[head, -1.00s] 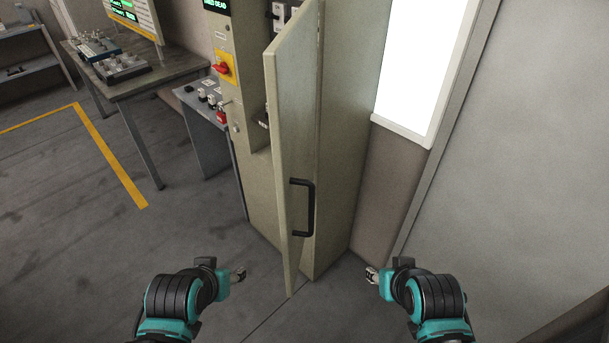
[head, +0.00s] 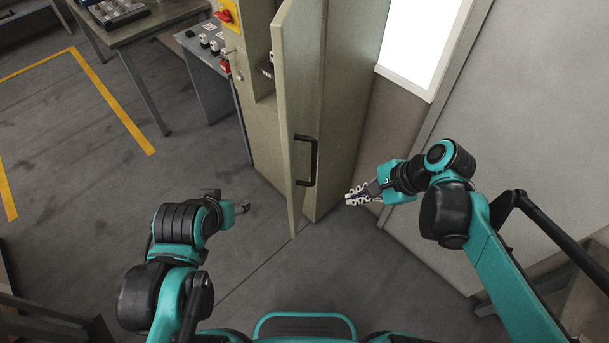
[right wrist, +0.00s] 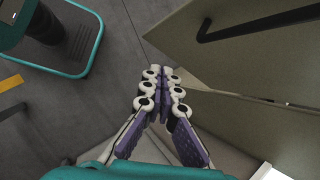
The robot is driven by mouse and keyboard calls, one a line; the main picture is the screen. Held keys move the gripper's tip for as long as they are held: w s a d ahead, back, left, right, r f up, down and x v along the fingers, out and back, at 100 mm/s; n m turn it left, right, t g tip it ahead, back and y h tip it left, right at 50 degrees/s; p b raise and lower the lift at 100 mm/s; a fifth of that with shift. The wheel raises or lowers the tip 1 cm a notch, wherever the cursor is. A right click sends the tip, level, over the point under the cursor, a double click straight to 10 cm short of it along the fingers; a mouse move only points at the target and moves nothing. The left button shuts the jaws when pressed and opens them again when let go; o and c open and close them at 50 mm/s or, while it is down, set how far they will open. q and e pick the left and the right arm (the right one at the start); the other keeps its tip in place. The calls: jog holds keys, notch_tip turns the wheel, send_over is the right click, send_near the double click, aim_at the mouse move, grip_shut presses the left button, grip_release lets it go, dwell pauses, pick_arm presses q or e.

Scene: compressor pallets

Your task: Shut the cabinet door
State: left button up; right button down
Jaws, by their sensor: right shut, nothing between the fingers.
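The beige cabinet door (head: 300,85) stands ajar in the head view, its edge toward me, with a black bar handle (head: 313,160) on its right-hand face. The cabinet body (head: 345,120) is behind it. My right gripper (head: 350,197) is shut and empty, to the right of the door and a little below the handle, apart from both. In the right wrist view the shut fingers (right wrist: 161,75) point at the lower part of the door (right wrist: 215,45), and the handle (right wrist: 260,22) is at the upper right. My left gripper (head: 245,208) is left of the door; its fingers are too small to read.
A grey wall panel (head: 530,110) is close on the right. The floor (head: 100,210) at the left is mostly clear.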

notch_tip(320, 180, up, 3)
jog(key=w+m+y+p, duration=0.1)
jog(key=m+y, duration=0.1)
jog(key=m, duration=0.2)
jog(key=g+b, duration=0.1)
jog(key=b, duration=0.2)
send_near(293, 195)
jog(key=shift+m+y, duration=0.3)
jog(key=shift+m, duration=0.1)
jog(key=a+f, duration=0.1)
jog(key=f, duration=0.2)
jog(key=a+f, duration=0.1)
jog(key=f, duration=0.1)
jog(key=shift+w+a, duration=0.3)
pick_arm(q)
jog(key=shift+f, duration=0.35)
pick_arm(e)
jog(key=shift+w+a, duration=0.1)
jog(key=shift+a, duration=0.35)
jog(key=shift+a, duration=0.1)
